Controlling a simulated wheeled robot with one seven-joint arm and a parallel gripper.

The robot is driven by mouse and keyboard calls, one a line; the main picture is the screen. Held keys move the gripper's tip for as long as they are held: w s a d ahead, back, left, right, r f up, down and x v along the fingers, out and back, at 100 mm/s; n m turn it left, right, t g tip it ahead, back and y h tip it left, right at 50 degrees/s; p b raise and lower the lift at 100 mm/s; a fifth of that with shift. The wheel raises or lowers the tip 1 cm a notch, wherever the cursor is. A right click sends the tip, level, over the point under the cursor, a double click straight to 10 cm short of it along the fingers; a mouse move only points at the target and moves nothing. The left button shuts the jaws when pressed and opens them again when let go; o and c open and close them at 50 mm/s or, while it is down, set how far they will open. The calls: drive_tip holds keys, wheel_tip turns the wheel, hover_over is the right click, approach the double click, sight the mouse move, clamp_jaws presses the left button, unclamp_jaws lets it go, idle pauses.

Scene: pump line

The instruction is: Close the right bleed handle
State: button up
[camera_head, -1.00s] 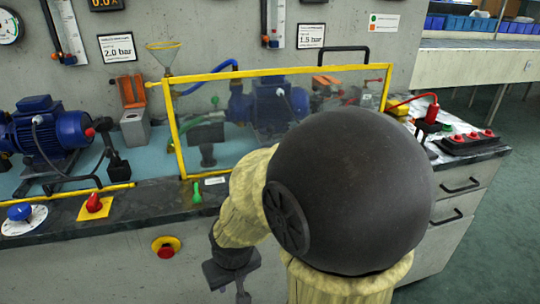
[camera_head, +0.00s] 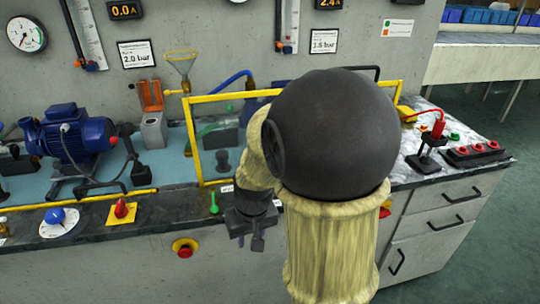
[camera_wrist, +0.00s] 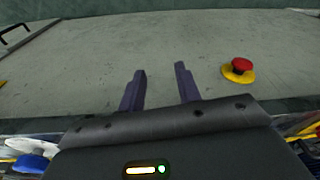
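I cannot tell for certain which part is the right bleed handle. A small green lever (camera_head: 213,203) stands at the bench's front edge beside a white label. My gripper (camera_head: 257,240) hangs just right of this lever in the head view, in front of the bench edge. The wrist view shows the two dark fingers of my gripper (camera_wrist: 160,85) apart, with nothing between them. Past them is the grey bench front. My large dark arm joint hides much of the bench's right half in the head view.
A yellow-framed guard (camera_head: 192,140) stands behind my arm. A red knob (camera_head: 121,209) and a blue knob (camera_head: 55,215) are on the front ledge at left. Red-and-yellow stop buttons (camera_head: 185,247) (camera_wrist: 238,70) are on the bench front. Red sockets (camera_head: 476,151) lie at right.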

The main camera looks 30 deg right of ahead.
drive_tip(key=w+d+r+p, duration=0.2)
drive_tip(key=d+r+p, duration=0.2)
drive_tip(key=r+p, duration=0.4)
drive_tip(key=w+d+r+m+y+p, duration=0.1)
drive_tip(key=w+d+r+p, duration=0.2)
drive_tip(key=d+r+p, duration=0.2)
drive_tip(key=w+d+r+m+g+y+p, duration=0.1)
drive_tip(key=w+d+r+p, duration=0.2)
drive_tip(key=r+p, duration=0.7)
wheel_tip(320, 180, up, 2)
drive_tip(key=shift+d+r+p, duration=0.25)
drive_tip(key=shift+d+p, duration=0.05)
drive_tip(key=shift+d, duration=0.55)
drive_tip(key=shift+f, duration=0.1)
drive_tip(key=x, duration=1.7)
drive_tip(key=shift+s+a+f, duration=0.1)
drive_tip(key=shift+s+f, duration=0.05)
drive_tip(key=shift+s, duration=0.05)
clamp_jaws()
